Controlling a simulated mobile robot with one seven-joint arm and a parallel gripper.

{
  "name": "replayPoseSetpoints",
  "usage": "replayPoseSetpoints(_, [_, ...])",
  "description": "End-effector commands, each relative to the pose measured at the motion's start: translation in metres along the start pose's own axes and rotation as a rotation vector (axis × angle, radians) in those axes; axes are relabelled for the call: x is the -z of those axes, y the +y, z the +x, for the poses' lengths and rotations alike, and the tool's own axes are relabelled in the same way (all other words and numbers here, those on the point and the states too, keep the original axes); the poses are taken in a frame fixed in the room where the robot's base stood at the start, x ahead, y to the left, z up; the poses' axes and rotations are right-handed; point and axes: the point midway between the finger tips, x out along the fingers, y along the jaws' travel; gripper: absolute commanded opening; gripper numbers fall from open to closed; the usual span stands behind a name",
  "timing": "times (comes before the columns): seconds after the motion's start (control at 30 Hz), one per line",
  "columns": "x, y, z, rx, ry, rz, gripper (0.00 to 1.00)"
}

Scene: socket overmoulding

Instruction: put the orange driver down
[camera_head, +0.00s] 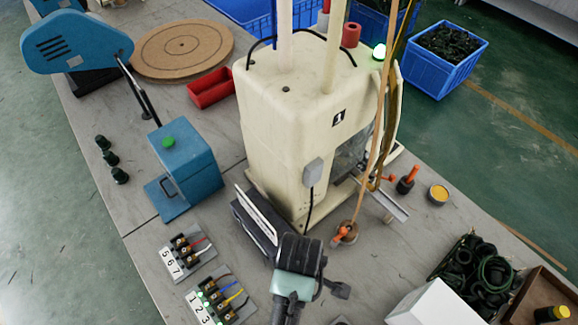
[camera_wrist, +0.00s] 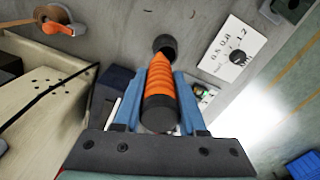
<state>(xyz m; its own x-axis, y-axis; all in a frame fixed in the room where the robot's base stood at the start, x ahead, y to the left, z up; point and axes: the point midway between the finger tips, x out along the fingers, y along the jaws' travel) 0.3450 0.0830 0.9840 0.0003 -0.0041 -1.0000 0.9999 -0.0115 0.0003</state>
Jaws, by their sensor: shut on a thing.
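My gripper (camera_wrist: 160,80) is shut on the orange driver (camera_wrist: 161,75), with one blue finger on each side of its ribbed handle. The near end of the driver is a dark grey cap. At its far end is a dark round piece (camera_wrist: 165,44); I cannot tell whether it is part of the driver or something on the table. In the head view my gripper (camera_head: 300,256) is low over the front of the bench, in front of the cream machine. The driver is not clearly visible there, and I cannot tell whether it touches the grey table (camera_head: 120,195).
A white dial plate (camera_wrist: 233,53) lies beside the driver. The cream machine (camera_head: 300,130) and a tan roll with an orange piece (camera_head: 344,233) are close by. Numbered terminal blocks (camera_head: 215,300) are left, a white box (camera_head: 438,305) right. An orange-handled tool (camera_head: 407,180) stands farther right.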

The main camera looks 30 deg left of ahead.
Motion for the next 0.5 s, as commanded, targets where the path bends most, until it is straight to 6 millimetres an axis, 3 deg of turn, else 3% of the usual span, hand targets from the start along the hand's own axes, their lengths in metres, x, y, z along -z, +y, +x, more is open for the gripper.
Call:
replayPoseSetpoints(0.1, [0.007, -0.009, -0.001, -0.001, 0.002, -0.159, 0.0])
replayPoseSetpoints(0.23, [0.011, -0.014, 0.004, 0.0, 0.003, -0.24, 0.0])
replayPoseSetpoints(0.5, [0.011, -0.015, 0.047, 0.002, 0.003, -0.254, 0.0])
